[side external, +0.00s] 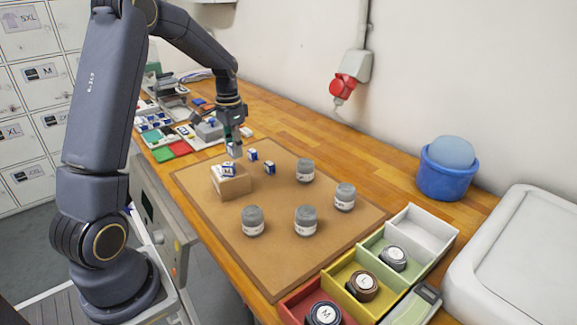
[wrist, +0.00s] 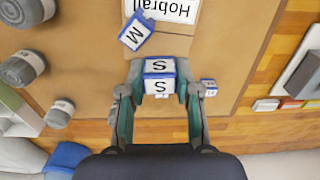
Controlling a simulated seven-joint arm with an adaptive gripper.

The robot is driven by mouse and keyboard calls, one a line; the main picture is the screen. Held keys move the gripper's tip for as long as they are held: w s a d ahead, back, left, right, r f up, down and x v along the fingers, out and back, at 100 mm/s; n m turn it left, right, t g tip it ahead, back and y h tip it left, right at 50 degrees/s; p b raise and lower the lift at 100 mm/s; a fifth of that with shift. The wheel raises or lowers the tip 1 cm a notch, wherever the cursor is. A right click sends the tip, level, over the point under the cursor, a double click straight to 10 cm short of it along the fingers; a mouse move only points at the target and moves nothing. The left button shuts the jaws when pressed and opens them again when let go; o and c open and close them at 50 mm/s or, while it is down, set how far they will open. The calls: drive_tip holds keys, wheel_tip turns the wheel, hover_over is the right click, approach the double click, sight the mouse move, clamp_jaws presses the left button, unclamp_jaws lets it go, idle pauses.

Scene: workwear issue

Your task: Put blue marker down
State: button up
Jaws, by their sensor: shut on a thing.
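My gripper (side external: 233,143) is shut on a small blue-and-white marker (side external: 235,152) above the far part of the brown mat. In the wrist view the marker (wrist: 158,84) sits between the fingertips (wrist: 158,75) with white faces lettered S. A second blue-and-white marker, lettered M (side external: 228,169), lies on the cardboard box (side external: 233,187), just in front of my gripper. It also shows in the wrist view (wrist: 136,31), tilted, beside a label (wrist: 172,9) reading Hobrall. Two more such markers (side external: 253,154) (side external: 269,167) stand on the mat to the right.
Several grey rolls (side external: 305,220) with white bands stand on the mat (side external: 275,265). A tray with coloured compartments (side external: 436,258) is at the front right, partly holding dark rolls. A blue tub (side external: 447,185) stands behind it. The mat between box and rolls is clear.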

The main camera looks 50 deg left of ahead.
sight(237, 166)
drive_tip(key=shift+w+f, duration=0.15)
drive_tip(key=shift+f, duration=1.6)
drive_tip(key=shift+f, duration=0.1)
drive_tip(key=o, duration=0.7)
drive_tip(key=shift+o, duration=0.2)
